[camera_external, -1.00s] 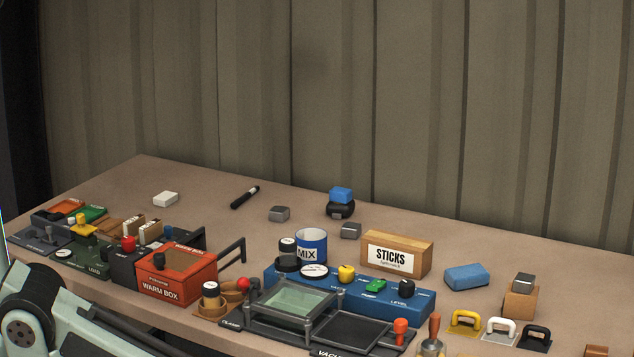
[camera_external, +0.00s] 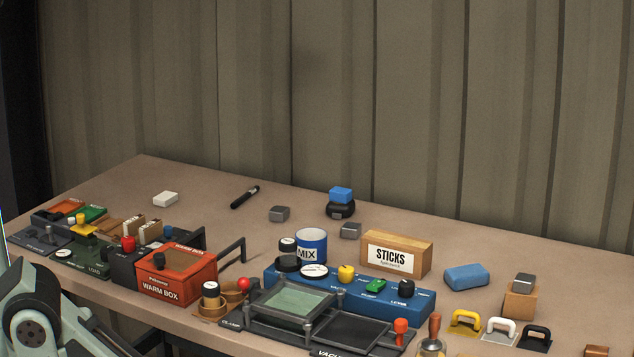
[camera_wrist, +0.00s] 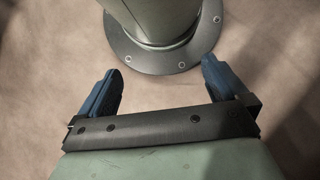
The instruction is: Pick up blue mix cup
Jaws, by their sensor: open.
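The blue mix cup (camera_external: 311,243) stands upright on the table in the external view, with a white MIX label on its front. It is just behind the blue level box (camera_external: 330,291), and a small jar (camera_external: 288,247) stands at its left. My gripper (camera_wrist: 160,85) shows in the wrist view with its two blue fingers spread apart and nothing between them. It points at a plain floor and a round bolted base of mine. The gripper is outside the external view, where only part of my arm shows at the lower left. The cup is not in the wrist view.
A wooden STICKS box (camera_external: 396,255) stands right of the cup. The orange warm box (camera_external: 177,272) and a black handle frame (camera_external: 230,250) are to its left. A glass-topped frame (camera_external: 290,301) is in front. The table behind the cup is mostly clear.

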